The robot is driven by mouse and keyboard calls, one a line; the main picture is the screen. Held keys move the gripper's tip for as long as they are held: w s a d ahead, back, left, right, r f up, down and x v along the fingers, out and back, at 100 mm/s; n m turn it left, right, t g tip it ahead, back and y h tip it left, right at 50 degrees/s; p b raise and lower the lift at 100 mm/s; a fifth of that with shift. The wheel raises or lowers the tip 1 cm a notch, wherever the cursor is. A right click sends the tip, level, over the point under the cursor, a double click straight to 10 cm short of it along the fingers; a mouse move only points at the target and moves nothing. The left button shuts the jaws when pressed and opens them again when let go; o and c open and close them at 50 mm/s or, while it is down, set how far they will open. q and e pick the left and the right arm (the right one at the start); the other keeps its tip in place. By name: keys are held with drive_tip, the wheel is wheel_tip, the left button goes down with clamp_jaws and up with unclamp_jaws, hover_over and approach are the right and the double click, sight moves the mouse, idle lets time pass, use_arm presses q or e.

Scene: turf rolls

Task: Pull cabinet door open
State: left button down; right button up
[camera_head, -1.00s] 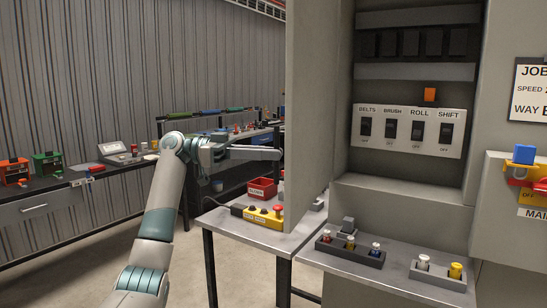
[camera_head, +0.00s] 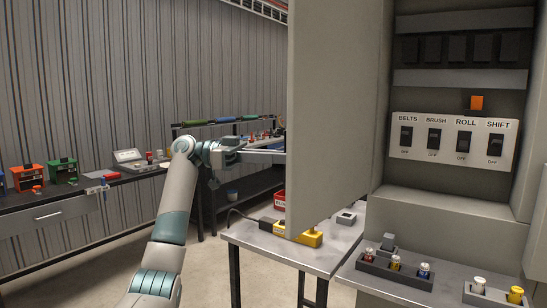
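The grey cabinet door (camera_head: 335,110) stands open on the left side of the cabinet (camera_head: 425,212), and the interior with its switches is exposed. My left gripper (camera_head: 268,153) is at the door's left free edge, pointing right. Its finger ends meet the edge in the picture and seem partly hidden behind the door. I cannot tell whether they touch it or how far apart they are. My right gripper is not in view.
A switch panel (camera_head: 453,143) is inside the cabinet.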

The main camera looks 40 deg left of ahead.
use_arm(q)
drive_tip(key=c, duration=2)
unclamp_jaws()
drive_tip(key=shift+w+d, duration=0.1)
drive_tip(key=shift+w, duration=0.2)
drive_tip(key=shift+c, duration=0.2)
drive_tip(key=shift+o, duration=1)
drive_tip(key=shift+w+d+f, duration=0.1)
drive_tip(key=shift+w+d, duration=0.2)
drive_tip(key=shift+w, duration=0.2)
drive_tip(key=shift+a+f, duration=0.1)
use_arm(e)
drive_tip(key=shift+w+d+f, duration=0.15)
use_arm(q)
drive_tip(key=shift+s, duration=0.1)
drive_tip(key=b+v, duration=0.1)
drive_tip(key=v, duration=1.6)
drive_tip(key=shift+a+b, duration=0.2)
drive_tip(key=shift+b, duration=0.15)
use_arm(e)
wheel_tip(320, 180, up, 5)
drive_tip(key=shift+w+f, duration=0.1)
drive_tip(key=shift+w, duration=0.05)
use_arm(q)
drive_tip(key=shift+d, duration=0.1)
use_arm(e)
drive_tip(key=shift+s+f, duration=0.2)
